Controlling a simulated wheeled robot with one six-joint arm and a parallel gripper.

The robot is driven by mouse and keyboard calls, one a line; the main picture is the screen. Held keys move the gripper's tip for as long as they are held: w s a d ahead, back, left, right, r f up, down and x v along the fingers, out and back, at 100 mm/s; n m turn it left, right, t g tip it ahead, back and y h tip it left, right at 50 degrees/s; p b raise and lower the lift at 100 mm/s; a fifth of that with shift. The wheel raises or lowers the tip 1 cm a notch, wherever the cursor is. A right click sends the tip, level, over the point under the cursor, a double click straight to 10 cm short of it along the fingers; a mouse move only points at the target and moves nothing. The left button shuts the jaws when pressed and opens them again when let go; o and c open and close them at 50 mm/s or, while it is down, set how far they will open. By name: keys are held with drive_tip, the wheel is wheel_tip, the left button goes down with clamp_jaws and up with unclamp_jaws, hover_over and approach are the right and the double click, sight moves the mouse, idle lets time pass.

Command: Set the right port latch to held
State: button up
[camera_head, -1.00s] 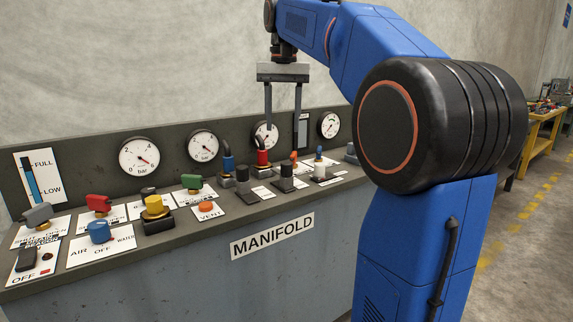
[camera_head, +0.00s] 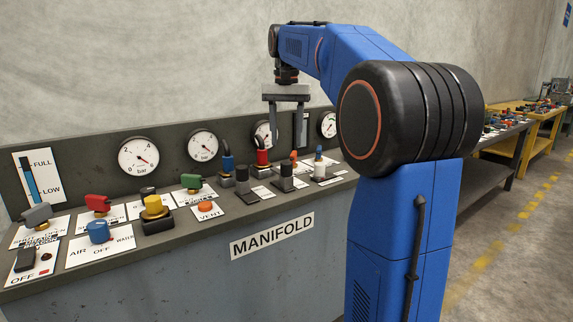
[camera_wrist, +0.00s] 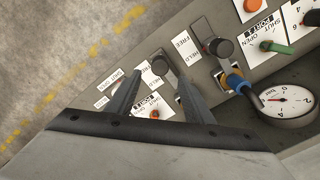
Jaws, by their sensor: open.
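The right port latch (camera_head: 286,177) is a dark upright knob on a black base near the front of the manifold top. In the wrist view, the right port latch (camera_wrist: 160,65) has a round dark knob beside a FREE/HELD label (camera_wrist: 142,75). I cannot tell which word it is set to. My gripper (camera_head: 287,143) is open and empty above and behind this latch in the head view. In the wrist view, the fingers of my gripper (camera_wrist: 158,82) are spread, with the knob just beyond and between the tips. No contact shows.
A similar left latch (camera_head: 242,181) stands beside the blue hose (camera_head: 228,163). Gauges (camera_head: 138,156) line the back panel.

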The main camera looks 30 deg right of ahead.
sight(286, 162)
wheel_tip(286, 162, down, 9)
drive_tip(key=shift+r, duration=0.1)
idle(0.3)
